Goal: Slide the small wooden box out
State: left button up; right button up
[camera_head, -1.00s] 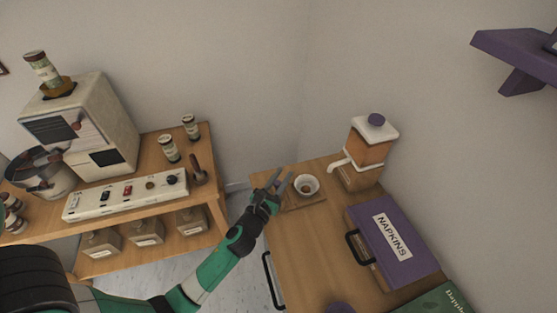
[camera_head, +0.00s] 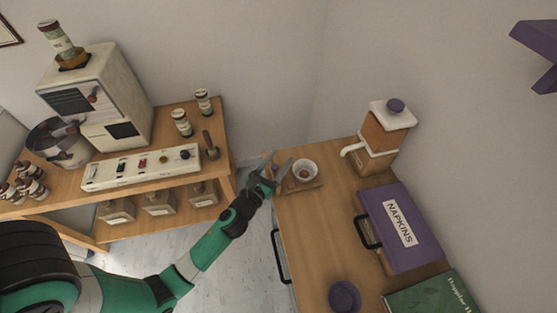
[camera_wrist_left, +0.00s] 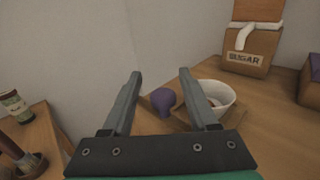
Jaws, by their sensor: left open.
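Several small box-like containers with pale labels stand on the lower shelf of the left cart: a left one (camera_head: 116,212), a middle one (camera_head: 158,203) and a right one (camera_head: 203,194). I cannot tell which is the small wooden box. My left gripper (camera_head: 281,159) is open and empty. It is at the far left corner of the right counter, beside a white cup (camera_head: 304,171) on a wooden tray (camera_head: 314,187), well right of the containers. In the left wrist view the open fingers (camera_wrist_left: 160,75) point past a purple knob-like thing (camera_wrist_left: 163,101). My right gripper is not in view.
The left cart carries a white coffee machine (camera_head: 100,95), a control panel (camera_head: 140,166) and jars (camera_head: 181,123). The right counter (camera_head: 310,235) holds a sugar dispenser (camera_head: 382,138), a purple napkin case (camera_head: 402,228) and a round purple thing (camera_head: 344,297). Its middle is clear.

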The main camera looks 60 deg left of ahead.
pick_arm(q)
jog(key=b+v, duration=0.2)
jog(key=v, duration=0.9)
jog(key=shift+s, duration=0.3)
jog(key=shift+d, duration=0.2)
